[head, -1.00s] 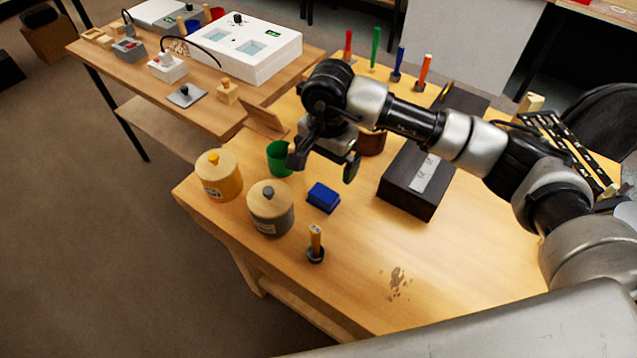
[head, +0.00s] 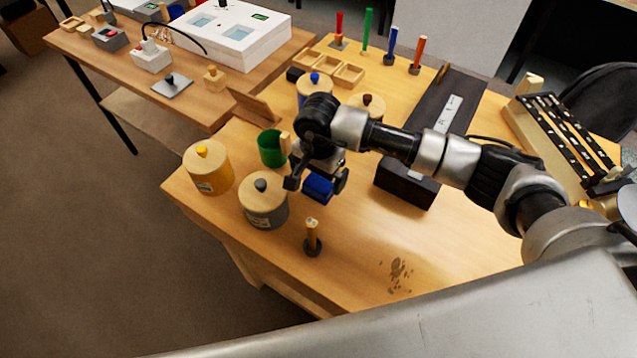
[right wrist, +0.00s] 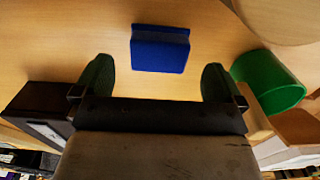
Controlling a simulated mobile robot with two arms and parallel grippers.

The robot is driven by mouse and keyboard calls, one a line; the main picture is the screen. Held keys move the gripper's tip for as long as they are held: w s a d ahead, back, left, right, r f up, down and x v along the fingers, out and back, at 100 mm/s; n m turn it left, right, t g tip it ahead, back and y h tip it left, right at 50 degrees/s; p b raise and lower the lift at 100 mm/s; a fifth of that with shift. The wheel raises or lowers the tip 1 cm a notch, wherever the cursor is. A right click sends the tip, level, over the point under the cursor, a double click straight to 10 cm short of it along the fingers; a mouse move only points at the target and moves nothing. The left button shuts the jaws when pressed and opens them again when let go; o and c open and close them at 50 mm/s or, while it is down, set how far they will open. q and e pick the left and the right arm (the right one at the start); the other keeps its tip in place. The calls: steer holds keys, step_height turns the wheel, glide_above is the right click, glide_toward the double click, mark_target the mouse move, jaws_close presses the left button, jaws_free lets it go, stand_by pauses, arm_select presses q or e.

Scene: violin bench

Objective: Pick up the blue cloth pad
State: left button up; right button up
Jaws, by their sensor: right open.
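The blue cloth pad (head: 318,187) lies on the wooden table, partly hidden behind my right gripper (head: 316,184) in the head view. In the right wrist view the blue pad (right wrist: 160,49) shows whole, lying flat ahead of the fingers and roughly centred between them. My right gripper (right wrist: 158,80) is open and empty, with a green fingertip on each side. It hangs above the table close to the pad, and I see no contact. My left gripper is not in view.
A grey-based jar (head: 264,207) and a yellow jar (head: 207,170) stand left of the pad. A green cup (head: 271,150) is just behind, also near the right finger in the wrist view. A dark box (head: 408,187) stands right. A short post (head: 312,240) stands in front.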

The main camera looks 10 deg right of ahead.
steer(key=shift+f, duration=1.35)
steer(key=c, duration=1)
steer(key=shift+r, duration=0.1)
steer(key=shift+r, duration=0.55)
step_height(320, 180, up, 3)
steer(key=shift+b, duration=0.55)
steer(key=s+d+r, duration=0.2)
steer(key=s+d+r+b, duration=0.1)
steer(key=s+d+r, duration=0.1)
steer(key=s+d, duration=0.1)
steer(key=s+d+r, duration=0.2)
steer(key=s+d, duration=0.1)
steer(key=shift+s+r+b, duration=0.25)
steer(key=shift+r+b, duration=0.15)
